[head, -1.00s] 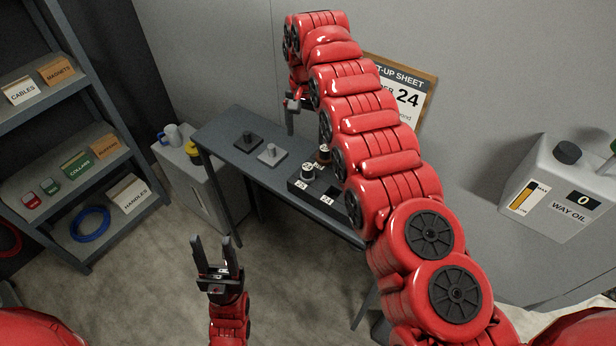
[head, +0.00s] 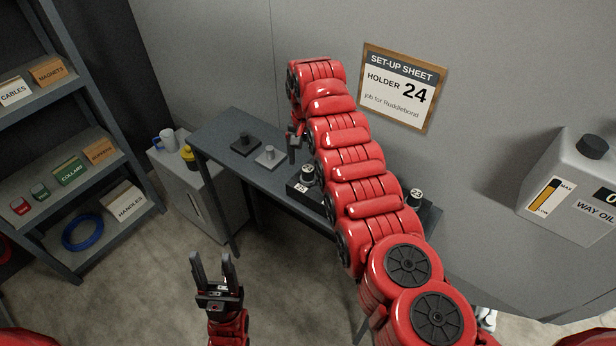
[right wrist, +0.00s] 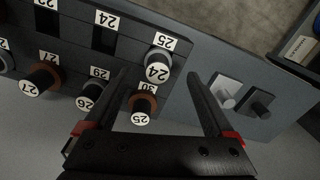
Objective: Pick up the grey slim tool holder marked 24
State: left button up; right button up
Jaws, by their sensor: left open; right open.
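The grey holder marked 24 (right wrist: 157,71) stands in the rack (right wrist: 60,28) at the place labelled 25, in the right wrist view. In the head view a holder (head: 308,173) stands behind the 25 label, partly beside my arm. My right gripper (right wrist: 157,78) is open, its fingertips on either side of the 24 holder in the picture; I cannot tell how far above it they are. It also shows in the head view (head: 294,143), partly hidden. The place labelled 24 (right wrist: 103,38) looks empty. My left gripper (head: 214,262) is open and empty, away from the bench.
Nearby holders are brown 25 (right wrist: 140,109), brown 27 (right wrist: 41,79) and grey 26 (right wrist: 88,98). A light block (head: 270,157) and dark block (head: 245,145) with posts stand left on the bench (head: 217,134). The wall sheet (head: 399,88) reads holder 24.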

aim_at(308, 168)
notch_tip(308, 168, down, 4)
jog(key=shift+d+r+p, duration=0.15)
jog(key=shift+r+p, duration=0.1)
jog(key=shift+p, duration=0.65)
jog(key=shift+f, duration=0.45)
grip_shut()
